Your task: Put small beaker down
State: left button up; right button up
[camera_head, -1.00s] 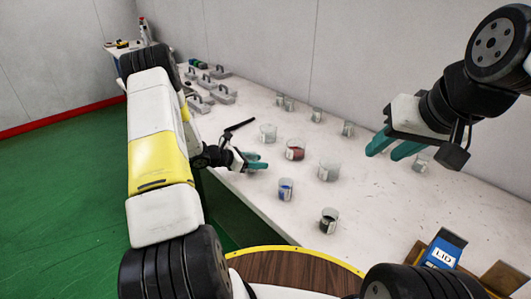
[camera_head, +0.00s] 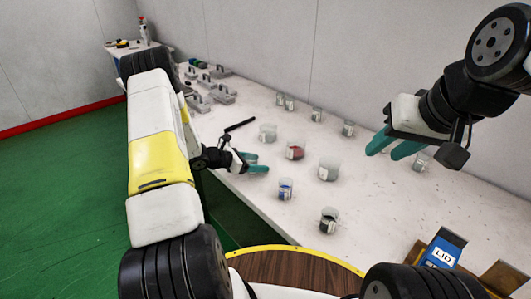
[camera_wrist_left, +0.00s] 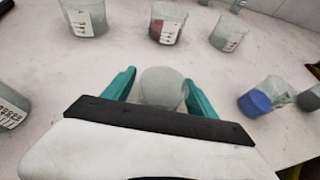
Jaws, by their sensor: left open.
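My left gripper (camera_head: 256,163) is low over the left edge of the table, with its teal fingers apart. In the left wrist view a pale, rounded beaker (camera_wrist_left: 162,88) shows between the open fingers (camera_wrist_left: 160,92), with its lower part hidden behind the gripper body. I cannot tell whether it touches either finger. In the head view I cannot make this beaker out at the fingers. My right gripper (camera_head: 380,148) hangs over the right part of the table, its teal fingers apart and nothing visible between them.
Beakers with red (camera_head: 295,151), blue (camera_head: 285,189) and dark contents (camera_head: 328,220) stand nearby, with a larger clear beaker (camera_head: 329,168) and another clear one (camera_head: 268,133).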

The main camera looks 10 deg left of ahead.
pick_arm(q)
jog(key=v, duration=1)
jog(key=shift+s+a+r, duration=0.15)
jog(key=shift+s+a, duration=0.05)
jog(key=shift+a, duration=0.1)
jog(key=shift+s+a+r, duration=0.1)
jog(key=shift+s+r, duration=0.05)
jog(key=shift+r, duration=0.1)
jog(key=s+d+r+m+g, duration=0.2)
jog(key=s+d+r+m, duration=0.15)
jog(key=r, duration=0.25)
jog(key=s+d+r+m+g+y, duration=0.1)
jog(key=s+d+r+m, duration=0.25)
jog(key=r+m, duration=0.2)
jog(key=s+d+r+m+g, duration=0.2)
jog(key=s+d+r+m, duration=0.15)
jog(key=r, duration=0.25)
jog(key=s+r+m+t+y, duration=0.1)
jog(key=s+r+m+y, duration=0.2)
jog(key=s+r+m, duration=0.2)
jog(key=s+r+m+t+y, duration=0.2)
jog(key=s+r+m, duration=0.4)
jog(key=s+m, duration=0.3)
jog(key=s+y, duration=0.1)
jog(key=s, duration=0.2)
jog(key=shift+d+r+y, duration=0.2)
jog(key=shift+d+y, duration=0.2)
